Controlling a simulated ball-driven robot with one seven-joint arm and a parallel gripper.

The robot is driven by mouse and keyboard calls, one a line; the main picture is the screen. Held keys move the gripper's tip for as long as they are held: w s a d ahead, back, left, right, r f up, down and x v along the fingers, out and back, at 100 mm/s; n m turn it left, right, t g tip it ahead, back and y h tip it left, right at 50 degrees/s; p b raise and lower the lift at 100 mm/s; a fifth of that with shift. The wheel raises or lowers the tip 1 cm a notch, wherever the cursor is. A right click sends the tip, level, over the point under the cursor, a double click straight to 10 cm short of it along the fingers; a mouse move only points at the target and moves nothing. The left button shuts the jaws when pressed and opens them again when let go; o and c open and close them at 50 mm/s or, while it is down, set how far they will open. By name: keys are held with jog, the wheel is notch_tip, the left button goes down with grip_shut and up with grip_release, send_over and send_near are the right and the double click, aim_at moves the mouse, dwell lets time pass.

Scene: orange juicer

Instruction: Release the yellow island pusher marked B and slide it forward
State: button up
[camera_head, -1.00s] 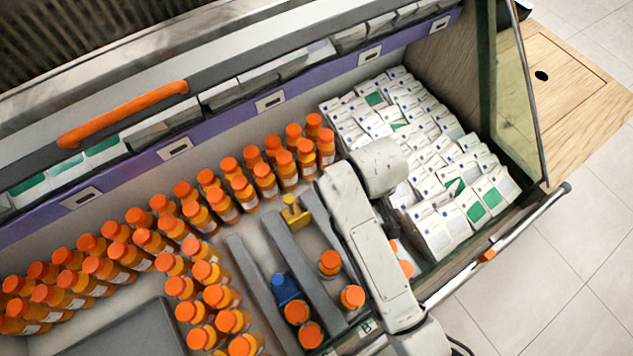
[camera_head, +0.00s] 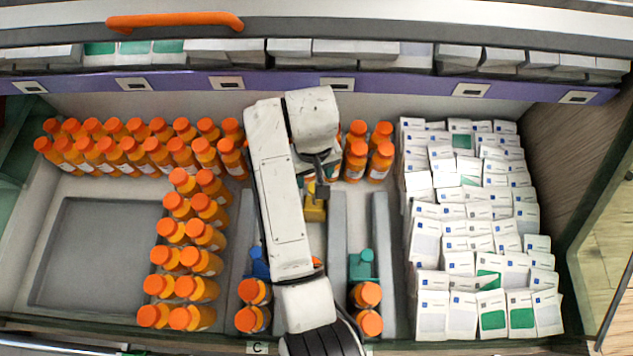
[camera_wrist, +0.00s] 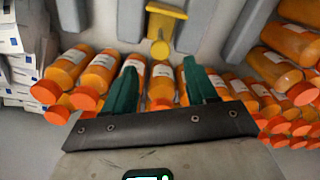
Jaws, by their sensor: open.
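The yellow pusher (camera_head: 315,203) sits in the middle channel between grey dividers. My arm covers part of it and of its channel in the head view. It also shows at the top middle of the wrist view (camera_wrist: 164,27), upright between two grey dividers. My gripper (camera_wrist: 160,68) is open, its two dark green fingers apart and pointing towards the pusher. The pusher lies beyond the fingertips with a gap, and nothing is held. Orange-capped bottles (camera_wrist: 133,67) show behind and between the fingers. The B label is hidden in the present views.
A blue pusher (camera_head: 259,264) stands in the left channel and a teal pusher (camera_head: 362,264) in the right one, with bottles in front of both. Rows of bottles (camera_head: 190,205) stand at left. White boxes (camera_head: 470,230) fill the right. A grey tray (camera_head: 45,260) is empty.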

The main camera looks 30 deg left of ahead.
notch_tip(320, 180, down, 6)
jog(key=shift+f, duration=0.1)
dwell(0.4)
grip_shut()
dwell(0.3)
